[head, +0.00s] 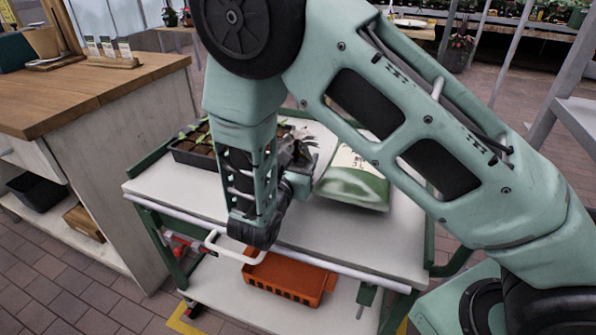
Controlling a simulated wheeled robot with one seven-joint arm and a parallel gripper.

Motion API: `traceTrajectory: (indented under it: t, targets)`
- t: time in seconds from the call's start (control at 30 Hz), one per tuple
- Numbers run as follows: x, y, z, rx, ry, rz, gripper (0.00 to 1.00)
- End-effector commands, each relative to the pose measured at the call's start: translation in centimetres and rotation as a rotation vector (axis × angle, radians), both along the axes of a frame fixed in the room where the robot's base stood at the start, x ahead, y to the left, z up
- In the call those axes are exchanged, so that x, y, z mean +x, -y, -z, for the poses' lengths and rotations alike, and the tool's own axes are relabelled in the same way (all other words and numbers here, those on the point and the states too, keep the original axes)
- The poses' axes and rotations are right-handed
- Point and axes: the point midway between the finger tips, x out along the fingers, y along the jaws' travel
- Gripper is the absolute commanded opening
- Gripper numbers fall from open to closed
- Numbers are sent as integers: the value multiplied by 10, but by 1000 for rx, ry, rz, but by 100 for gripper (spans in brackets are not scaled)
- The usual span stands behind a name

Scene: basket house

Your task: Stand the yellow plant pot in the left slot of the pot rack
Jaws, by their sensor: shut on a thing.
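My gripper (299,156) is over the white-topped trolley, between the seedling tray and the green-and-white bag, mostly behind my own wrist. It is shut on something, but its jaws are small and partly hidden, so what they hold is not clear. A greyish, leafy-looking shape (318,135) shows right beside the jaws. I cannot make out a yellow plant pot at the gripper.
The trolley top (165,190) holds a black seedling tray (190,155) and a bag (352,185). An orange crate (287,282) sits on its lower shelf. A wooden counter (80,90) with a packet holder (112,62) stands left. The trolley's front right top is clear.

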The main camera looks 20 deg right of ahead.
Motion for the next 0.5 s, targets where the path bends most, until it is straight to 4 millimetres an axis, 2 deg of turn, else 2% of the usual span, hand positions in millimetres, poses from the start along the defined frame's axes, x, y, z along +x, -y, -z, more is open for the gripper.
traceTrajectory:
  t: [0.23,0.5]
  targets:
    - [0,1,32,-1,-1,1,27]
    - [0,0,34,-1,1,0,27]
